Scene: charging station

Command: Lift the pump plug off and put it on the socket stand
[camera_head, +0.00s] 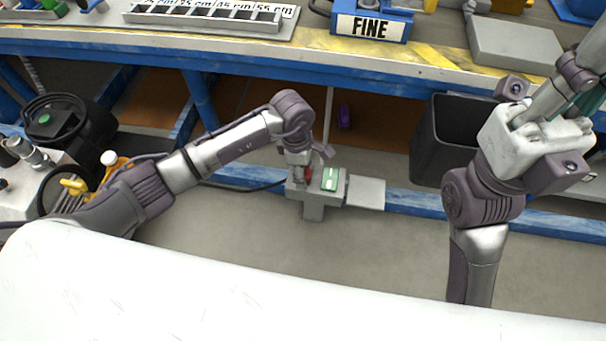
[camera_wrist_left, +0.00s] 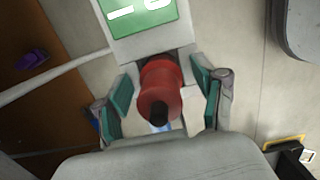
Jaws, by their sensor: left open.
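The pump plug appears as a red, rounded body with a dark tip in the left wrist view (camera_wrist_left: 160,92). It sits at a grey stand with a green label (camera_head: 330,179), below the bench. The stand's green label also shows in the wrist view (camera_wrist_left: 143,15). My left gripper (camera_head: 303,175) is over the plug in the head view. In the wrist view the open left gripper (camera_wrist_left: 160,95) has one teal-padded finger on each side of the plug, with gaps visible. My right gripper (camera_head: 583,75) is raised at the right edge, partly cut off; its opening is unclear.
A workbench (camera_head: 430,75) with a blue edge stands behind, carrying a box marked FINE (camera_head: 370,27). A black bin (camera_head: 445,140) stands at right. Black equipment with a cable (camera_head: 70,125) is at left. Grey floor (camera_head: 330,250) is clear in front.

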